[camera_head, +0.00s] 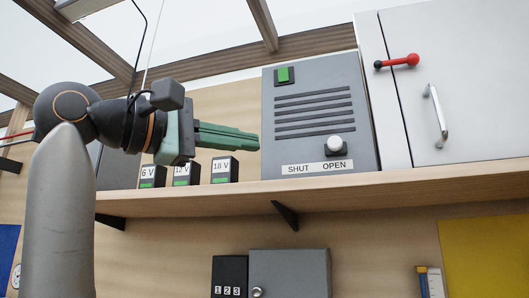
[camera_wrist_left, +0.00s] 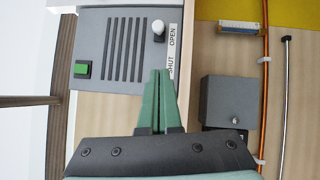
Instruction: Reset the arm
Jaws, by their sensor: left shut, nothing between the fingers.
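My left gripper (camera_head: 258,141) comes in from the left in the head view. Its green fingers are together and empty, pointing right toward the grey panel box (camera_head: 322,152). In the left wrist view the left gripper (camera_wrist_left: 160,75) shows with its fingers closed in front of the same panel box (camera_wrist_left: 97,80). The panel has a green button, dark slots, and a white knob (camera_head: 334,144) above a label reading SHUT and OPEN. The knob sits near the OPEN side. My right gripper is not in view.
Three small blocks marked 6 V (camera_head: 150,176), 12 V (camera_head: 184,174) and 18 V (camera_head: 224,170) stand on the wooden shelf (camera_head: 420,179) beneath the left gripper. A white cabinet (camera_head: 470,100) with a red-handled lever (camera_head: 398,61) stands right. A grey box (camera_head: 290,272) is below the shelf.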

